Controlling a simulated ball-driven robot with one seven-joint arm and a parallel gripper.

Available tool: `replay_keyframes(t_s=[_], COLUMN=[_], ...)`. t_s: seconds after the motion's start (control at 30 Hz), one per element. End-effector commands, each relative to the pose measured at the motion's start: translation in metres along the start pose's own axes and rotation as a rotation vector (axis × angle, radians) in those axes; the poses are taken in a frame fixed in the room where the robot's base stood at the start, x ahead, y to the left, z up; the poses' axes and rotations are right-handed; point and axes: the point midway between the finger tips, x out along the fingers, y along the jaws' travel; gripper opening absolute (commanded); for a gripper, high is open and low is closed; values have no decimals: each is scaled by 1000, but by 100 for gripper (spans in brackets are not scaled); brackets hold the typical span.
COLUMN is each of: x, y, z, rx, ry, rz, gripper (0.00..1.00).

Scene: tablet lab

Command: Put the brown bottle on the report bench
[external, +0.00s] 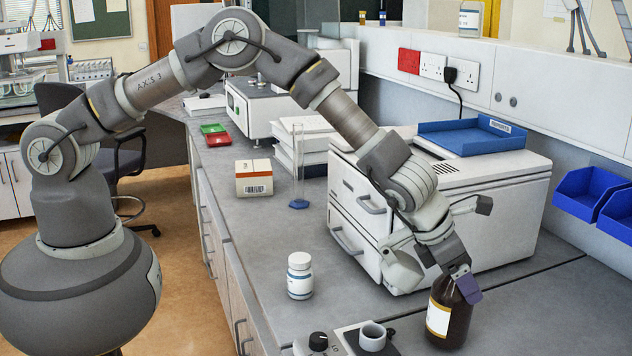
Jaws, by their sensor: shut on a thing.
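The brown bottle (461,324) is dark amber glass with a white and yellow label. It stands upright at the front right of the grey bench (240,215). My gripper (456,282) comes down on it from above and is shut on its upper part. The fingers hide the bottle's neck and cap. Its base is at or close to the bench top; I cannot tell whether it touches. Which surface is the report bench I cannot tell from this view.
A white pill bottle (300,277) stands left of the brown bottle. A device with a knob and small cup (373,338) is at the front edge. A white drawer machine (490,212) with a blue tray (472,136) stands behind. A glass cylinder (298,170) and a box (254,178) stand farther back.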

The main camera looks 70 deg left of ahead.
Motion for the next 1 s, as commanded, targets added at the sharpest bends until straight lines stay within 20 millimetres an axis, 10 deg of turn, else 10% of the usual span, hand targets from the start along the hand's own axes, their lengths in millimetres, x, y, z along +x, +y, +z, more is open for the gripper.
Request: replay_keyframes(t_s=[0.37,0.4,0.47,0.77,1.0], x=[9,10,9,6,-38], y=[0,0,0,0,0], z=[-4,-6,-6,-4,-2], rx=[0,0,0,0,1], ry=[-4,-1,-1,-2,-4], rz=[-1,0,0,0,0], gripper=[0,83,97,100,100])
